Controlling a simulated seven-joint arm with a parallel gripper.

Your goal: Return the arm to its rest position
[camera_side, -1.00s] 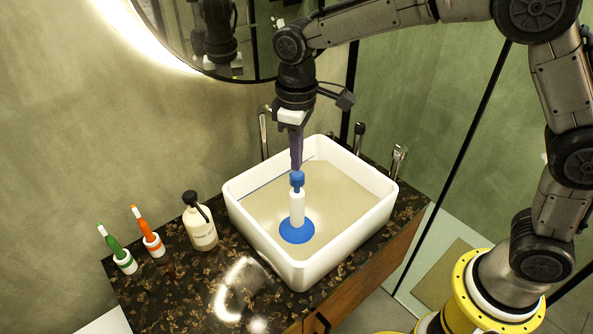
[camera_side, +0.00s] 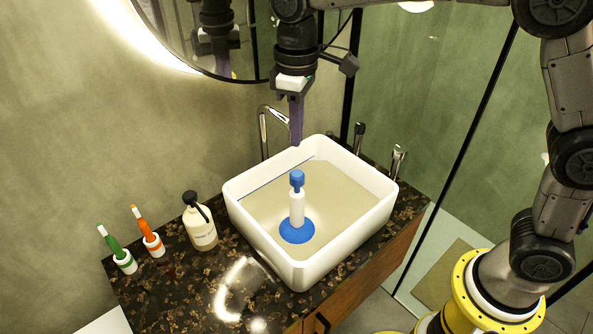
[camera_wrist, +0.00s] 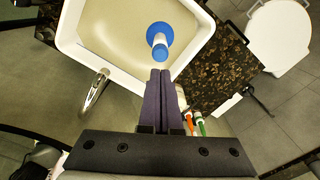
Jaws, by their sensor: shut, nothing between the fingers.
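My gripper (camera_side: 297,143) is shut and empty, its purple fingers pointing down above the back part of the white basin. In the wrist view the fingers (camera_wrist: 161,74) lie together. Below them, a white holder with a blue base and blue top (camera_side: 297,205) stands upright in the white basin (camera_side: 345,250). A gap shows between the fingertips and the blue top in the side view. The holder also shows from above in the wrist view (camera_wrist: 160,40).
A chrome faucet (camera_side: 264,130) rises behind the basin. A round mirror (camera_side: 180,40) is on the wall. A glass panel stands at right.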

